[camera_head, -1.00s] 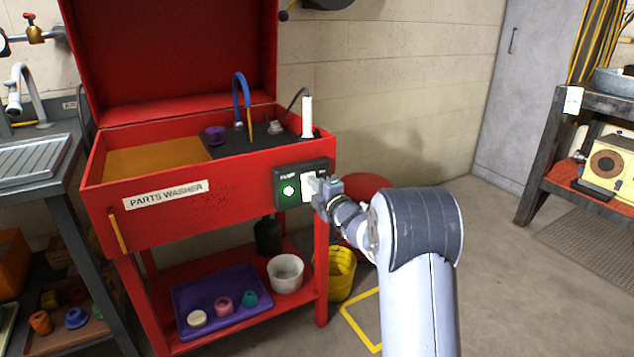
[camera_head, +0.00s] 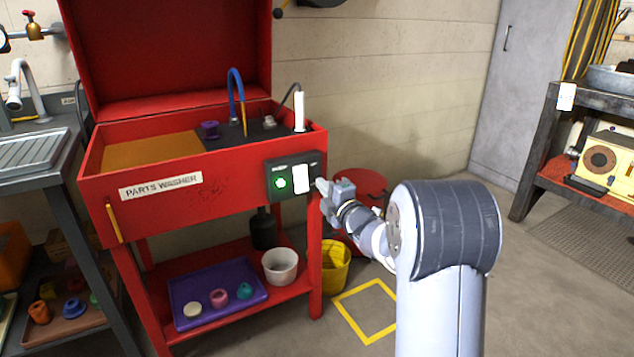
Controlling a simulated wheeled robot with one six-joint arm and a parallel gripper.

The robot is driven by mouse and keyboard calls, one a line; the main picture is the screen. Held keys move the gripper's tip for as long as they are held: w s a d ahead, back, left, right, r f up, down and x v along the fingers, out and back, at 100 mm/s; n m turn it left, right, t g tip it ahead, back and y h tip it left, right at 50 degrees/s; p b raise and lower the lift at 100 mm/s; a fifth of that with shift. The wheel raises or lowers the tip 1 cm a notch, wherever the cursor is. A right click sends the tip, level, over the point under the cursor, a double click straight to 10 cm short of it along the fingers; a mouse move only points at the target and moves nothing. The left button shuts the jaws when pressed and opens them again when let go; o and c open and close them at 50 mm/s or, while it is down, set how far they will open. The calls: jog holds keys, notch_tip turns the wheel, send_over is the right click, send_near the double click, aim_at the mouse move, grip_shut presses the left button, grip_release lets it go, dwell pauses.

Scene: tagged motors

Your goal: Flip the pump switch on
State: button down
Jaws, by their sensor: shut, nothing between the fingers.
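The pump switch is a white rocker (camera_head: 301,178) on a dark box (camera_head: 294,194) at the right end of the red parts washer's (camera_head: 225,180) front. A round light (camera_head: 280,183) beside the rocker glows green. My gripper (camera_head: 321,186) is shut and empty, just right of the box, with its tip pointing left. A narrow gap seems to show between the fingertips and the rocker. The rocker's whole face is in view; its exact tilt is too small to tell.
The washer's lid (camera_head: 175,45) stands open. A purple tray (camera_head: 218,296) with small parts and a white tub (camera_head: 280,265) sit on its lower shelf. A yellow bucket (camera_head: 336,268) and a red round drum (camera_head: 362,185) stand right of the washer, near my arm.

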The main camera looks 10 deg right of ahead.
jog(key=shift+r+v, duration=0.25)
jog(key=shift+v, duration=0.8)
jog(key=shift+r+v, duration=0.25)
jog(key=shift+v, duration=0.8)
